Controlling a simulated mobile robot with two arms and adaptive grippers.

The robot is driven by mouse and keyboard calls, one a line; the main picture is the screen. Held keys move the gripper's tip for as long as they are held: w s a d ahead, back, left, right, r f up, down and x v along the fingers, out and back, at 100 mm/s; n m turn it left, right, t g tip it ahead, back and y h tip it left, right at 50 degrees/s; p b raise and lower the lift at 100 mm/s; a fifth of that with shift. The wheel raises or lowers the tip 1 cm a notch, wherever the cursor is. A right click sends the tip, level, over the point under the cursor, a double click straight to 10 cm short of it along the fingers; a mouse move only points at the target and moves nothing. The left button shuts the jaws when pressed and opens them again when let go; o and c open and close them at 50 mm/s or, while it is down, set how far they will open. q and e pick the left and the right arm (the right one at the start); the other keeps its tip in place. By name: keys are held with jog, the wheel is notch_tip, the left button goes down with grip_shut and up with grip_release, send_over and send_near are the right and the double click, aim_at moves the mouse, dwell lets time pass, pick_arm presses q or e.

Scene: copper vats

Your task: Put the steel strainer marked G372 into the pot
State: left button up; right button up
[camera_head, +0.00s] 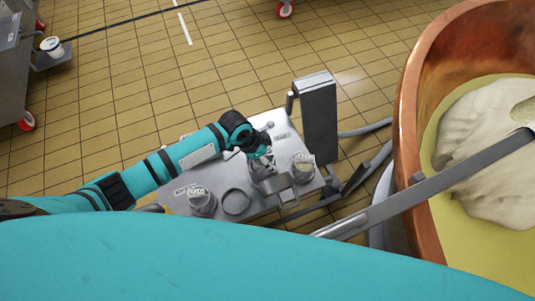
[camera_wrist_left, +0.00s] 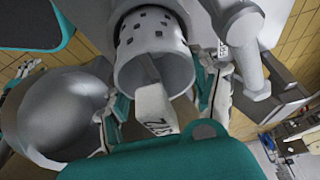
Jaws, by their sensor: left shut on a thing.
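The steel strainer (camera_wrist_left: 152,62), a cylinder with square holes, stands between the fingers of my left gripper (camera_wrist_left: 162,110) in the left wrist view. A pale tag with dark characters (camera_wrist_left: 156,108) hangs at it; "372" seems readable, turned over. In the head view my left gripper (camera_head: 262,156) is shut on the strainer above the steel trolley top (camera_head: 222,180), and the arm partly hides it. A smooth round steel vessel (camera_wrist_left: 55,112) is beside the strainer; I cannot tell if it is the pot. My right gripper is not in view.
Other tagged round steel pieces (camera_head: 203,204) (camera_head: 302,172) and a round ring (camera_head: 236,203) are on the trolley top. A steel upright box (camera_head: 318,115) stands behind it. A copper vat (camera_head: 408,130) with a steel bar (camera_head: 430,186) across it is at right.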

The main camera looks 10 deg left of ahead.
pick_arm(q)
jog(key=shift+f+b, duration=0.6)
jog(key=shift+f, duration=0.45)
